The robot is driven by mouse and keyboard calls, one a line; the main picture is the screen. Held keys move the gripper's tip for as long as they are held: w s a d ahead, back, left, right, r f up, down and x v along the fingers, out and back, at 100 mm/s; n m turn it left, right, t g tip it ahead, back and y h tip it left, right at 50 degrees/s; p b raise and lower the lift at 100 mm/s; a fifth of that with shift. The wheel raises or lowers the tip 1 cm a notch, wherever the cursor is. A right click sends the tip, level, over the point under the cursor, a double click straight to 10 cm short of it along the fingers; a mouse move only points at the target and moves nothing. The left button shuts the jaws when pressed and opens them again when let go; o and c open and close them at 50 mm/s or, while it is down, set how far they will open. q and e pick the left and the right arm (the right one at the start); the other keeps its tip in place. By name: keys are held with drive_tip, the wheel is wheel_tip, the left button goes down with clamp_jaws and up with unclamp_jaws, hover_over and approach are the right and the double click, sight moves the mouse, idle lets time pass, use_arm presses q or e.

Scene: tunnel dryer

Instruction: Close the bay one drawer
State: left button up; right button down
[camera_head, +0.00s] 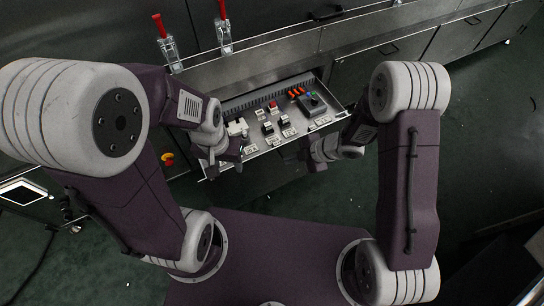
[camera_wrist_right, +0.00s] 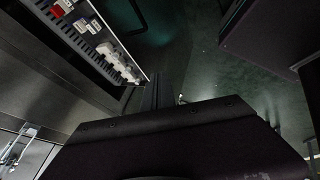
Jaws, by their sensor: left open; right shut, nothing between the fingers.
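The drawer (camera_head: 262,150) is pulled out from the grey metal cabinet front. It holds white terminal parts, a red part, orange parts and a black device. Its contents and edge also show at the upper left of the right wrist view (camera_wrist_right: 128,42). My left gripper (camera_head: 227,166) is open at the drawer's front left corner, overlapping it in the picture; contact cannot be told. My right gripper (camera_head: 314,163) is shut and empty, just in front of the drawer's right front part. Whether it touches the drawer front cannot be told.
Two red-handled clamps (camera_head: 165,42) stand on the ledge behind the drawer. A red and yellow button (camera_head: 167,159) is left of the drawer. More cabinets with handles (camera_head: 389,50) run to the right. Green floor (camera_head: 480,130) is open at the right.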

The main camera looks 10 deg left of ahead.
sight(265, 156)
drive_tip(key=shift+w+a+f+b, duration=0.45)
drive_tip(key=shift+w+a+f, duration=0.3)
drive_tip(key=shift+a+f, duration=0.4)
drive_tip(key=shift+w+a+f+b, duration=0.4)
drive_tip(key=shift+w+a+f, duration=0.4)
drive_tip(key=shift+a+f, duration=0.35)
drive_tip(key=shift+w+a+f+b, duration=0.45)
drive_tip(key=shift+w+a+f, duration=0.3)
drive_tip(key=shift+a+f, duration=0.35)
use_arm(q)
wheel_tip(265, 156, down, 3)
drive_tip(key=shift+f, duration=0.15)
use_arm(e)
drive_tip(key=shift+a+r, duration=0.1)
use_arm(q)
drive_tip(key=shift+w, duration=0.1)
use_arm(e)
drive_tip(key=shift+w, duration=0.1)
